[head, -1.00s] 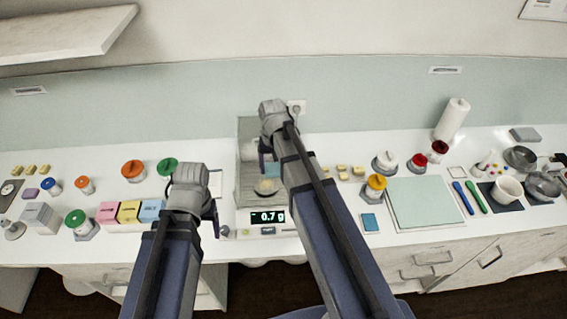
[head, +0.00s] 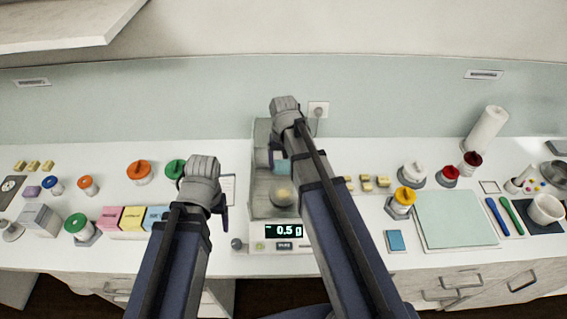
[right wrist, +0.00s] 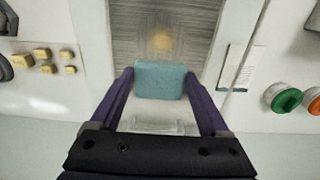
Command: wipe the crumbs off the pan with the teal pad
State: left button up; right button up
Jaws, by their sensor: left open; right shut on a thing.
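The scale (head: 254,208) stands mid-counter with a see-through enclosure; its display reads about 0.5 g, apparently with a minus sign. Inside is the pan (head: 283,197) with a yellowish patch on it; single crumbs are too small to tell. The pan also shows, blurred, in the right wrist view (right wrist: 161,42). My right gripper (right wrist: 160,76) is shut on the teal pad (right wrist: 160,86). The pad shows in the head view (head: 281,167) at the enclosure, behind the pan; contact with the pan cannot be told. My left gripper (head: 222,212) is open and empty, left of the scale.
Pink, yellow and blue boxes (head: 133,218) and lidded jars (head: 139,172) stand to the left. A wall socket (head: 318,109) is behind.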

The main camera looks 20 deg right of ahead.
jog(key=shift+w+f+b, duration=0.2)
jog(key=shift+f+b, duration=0.15)
jog(key=shift+f, duration=0.2)
jog(key=shift+w+f+b, duration=0.15)
jog(key=shift+f+b, duration=0.2)
jog(key=shift+f, duration=0.15)
